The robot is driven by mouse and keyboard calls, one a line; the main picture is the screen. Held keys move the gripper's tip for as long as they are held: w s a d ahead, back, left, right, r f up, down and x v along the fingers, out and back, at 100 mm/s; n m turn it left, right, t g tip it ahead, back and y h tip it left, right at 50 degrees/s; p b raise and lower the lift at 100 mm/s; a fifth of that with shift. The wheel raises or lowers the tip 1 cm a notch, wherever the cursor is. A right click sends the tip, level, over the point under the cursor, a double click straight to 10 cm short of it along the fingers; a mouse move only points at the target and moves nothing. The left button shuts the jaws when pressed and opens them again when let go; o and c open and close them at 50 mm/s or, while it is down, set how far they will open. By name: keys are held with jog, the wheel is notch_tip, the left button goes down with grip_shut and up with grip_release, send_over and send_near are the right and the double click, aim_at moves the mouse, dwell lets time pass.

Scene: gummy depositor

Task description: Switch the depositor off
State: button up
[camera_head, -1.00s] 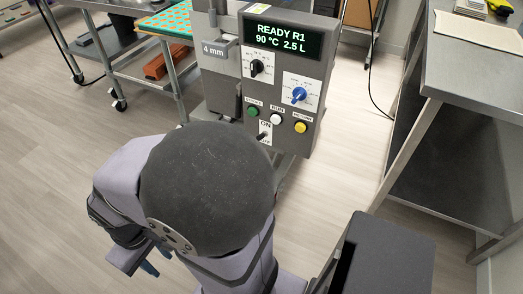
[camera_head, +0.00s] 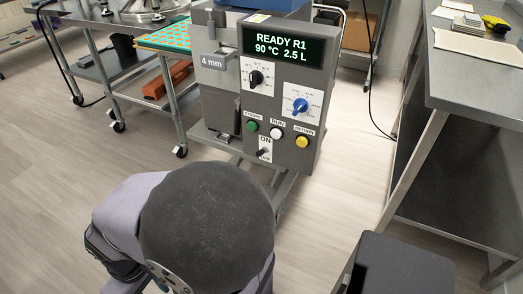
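The depositor (camera_head: 232,95) stands upright ahead of me, a grey machine with a control panel. Its display (camera_head: 283,46) is lit and reads "READY R1, 90 °C, 2.5 L". Low on the panel is a small toggle switch (camera_head: 263,153) on a white plate, with ON printed above it and OFF below. Its exact lever position is too small to tell. A green button (camera_head: 252,126), a white button (camera_head: 276,133) and a yellow button (camera_head: 301,141) sit above it. A black knob (camera_head: 256,78) and a blue knob (camera_head: 300,105) are higher. My gripper is not visible; my arm is in front, below the panel.
A steel cart (camera_head: 150,70) with a teal, orange-dotted tray (camera_head: 165,37) stands at the left. A steel table (camera_head: 470,75) is at the right. A black cable (camera_head: 371,100) hangs to the floor behind the depositor. The floor between is clear.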

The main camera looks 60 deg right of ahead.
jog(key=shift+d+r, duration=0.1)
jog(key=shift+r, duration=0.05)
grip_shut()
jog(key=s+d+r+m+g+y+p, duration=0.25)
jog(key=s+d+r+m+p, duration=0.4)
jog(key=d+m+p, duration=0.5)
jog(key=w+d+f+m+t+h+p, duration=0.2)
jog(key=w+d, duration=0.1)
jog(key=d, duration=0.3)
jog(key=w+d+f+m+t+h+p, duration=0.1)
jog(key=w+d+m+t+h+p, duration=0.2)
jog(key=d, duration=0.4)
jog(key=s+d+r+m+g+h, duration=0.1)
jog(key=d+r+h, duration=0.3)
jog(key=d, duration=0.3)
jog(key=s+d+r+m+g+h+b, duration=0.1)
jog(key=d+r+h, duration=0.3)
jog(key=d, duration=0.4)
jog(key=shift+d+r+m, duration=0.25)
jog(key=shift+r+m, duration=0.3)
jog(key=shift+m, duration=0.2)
